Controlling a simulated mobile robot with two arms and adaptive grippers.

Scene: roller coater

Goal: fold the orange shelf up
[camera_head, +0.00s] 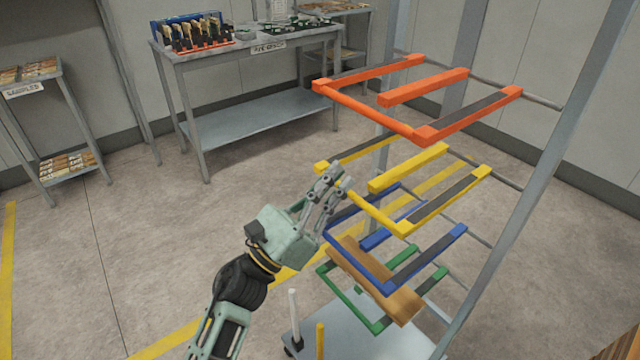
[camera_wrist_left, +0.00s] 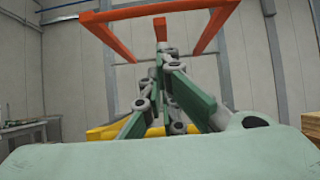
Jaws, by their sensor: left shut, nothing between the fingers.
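The orange shelf (camera_head: 372,113) is the top frame of a rack and stands out roughly level, with dark strips on its side bars. In the left wrist view the orange shelf (camera_wrist_left: 160,10) is above and beyond my fingers. My left gripper (camera_head: 335,178) is shut and empty. It is below the orange shelf and, in the head view, overlaps the front left part of the yellow shelf (camera_head: 375,212); I cannot tell whether it touches it. In the left wrist view the left gripper's fingers (camera_wrist_left: 162,55) come together, pointing up. My right gripper is not in view.
Below are a blue shelf (camera_head: 358,252) and a green shelf (camera_head: 352,308), with a wooden board (camera_head: 375,280) lying there. The rack's grey post (camera_head: 530,200) rises at right. A grey workbench (camera_head: 255,112) stands at the back.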

